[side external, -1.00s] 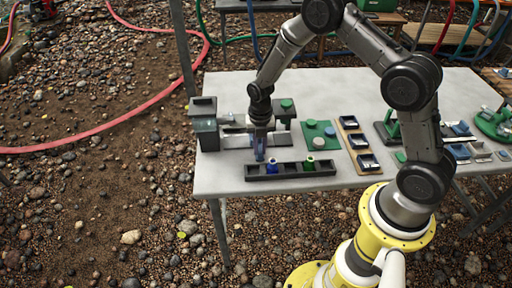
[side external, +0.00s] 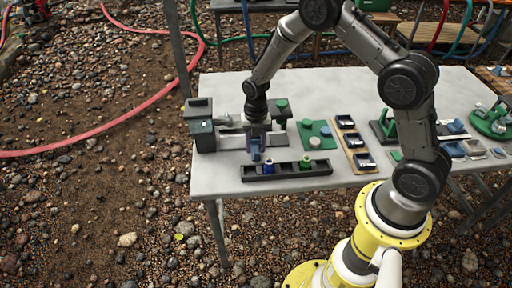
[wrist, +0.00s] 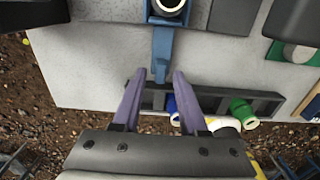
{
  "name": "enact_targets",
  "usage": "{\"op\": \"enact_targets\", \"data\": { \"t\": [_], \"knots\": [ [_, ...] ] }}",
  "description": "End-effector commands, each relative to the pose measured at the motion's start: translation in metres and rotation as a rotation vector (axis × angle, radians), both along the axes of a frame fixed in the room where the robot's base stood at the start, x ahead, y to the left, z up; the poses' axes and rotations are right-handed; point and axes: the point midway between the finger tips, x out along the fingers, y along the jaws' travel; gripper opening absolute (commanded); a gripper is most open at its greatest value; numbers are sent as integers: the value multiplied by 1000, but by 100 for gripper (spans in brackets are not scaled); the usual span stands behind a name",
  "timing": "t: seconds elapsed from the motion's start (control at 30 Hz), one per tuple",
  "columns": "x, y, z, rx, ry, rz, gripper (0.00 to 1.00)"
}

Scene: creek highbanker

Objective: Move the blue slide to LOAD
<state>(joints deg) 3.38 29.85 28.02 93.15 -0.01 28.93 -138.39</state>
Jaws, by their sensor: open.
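The blue slide (wrist: 161,50) shows in the wrist view as a narrow blue bar with a round, pale-centred ring (wrist: 169,6) at its top. It juts from the dark grey unit toward my gripper. My gripper (wrist: 158,78) is open, its two purple fingers apart, with the slide's end just ahead of and between the fingertips. I cannot tell whether they touch. In the side view my gripper (side external: 256,158) points down in front of the grey unit (side external: 203,128) and hides most of the slide. I can read no LOAD mark.
A dark tray (side external: 325,169) with a blue bottle (side external: 268,166) and a green bottle (side external: 305,163) lies close by at the table's front edge. A green board (side external: 325,130) and a wooden board with dark bins (side external: 355,147) stand to the right. The table (side external: 330,88) behind is clear.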

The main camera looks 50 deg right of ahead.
Motion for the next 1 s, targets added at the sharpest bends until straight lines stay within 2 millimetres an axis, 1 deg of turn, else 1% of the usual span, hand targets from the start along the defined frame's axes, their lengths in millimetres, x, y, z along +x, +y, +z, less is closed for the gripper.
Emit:
{"op": "enact_targets", "data": {
  "t": [0.03,0.2,0.6,0.73,1.0],
  "knots": [
    [1,0,6,0,-3,0,42],
    [0,0,21,-1,-2,0,42],
    [0,0,55,0,-1,0,42],
    [0,0,59,0,1,0,42],
    [0,1,60,0,-1,1,42]
  ]
}}
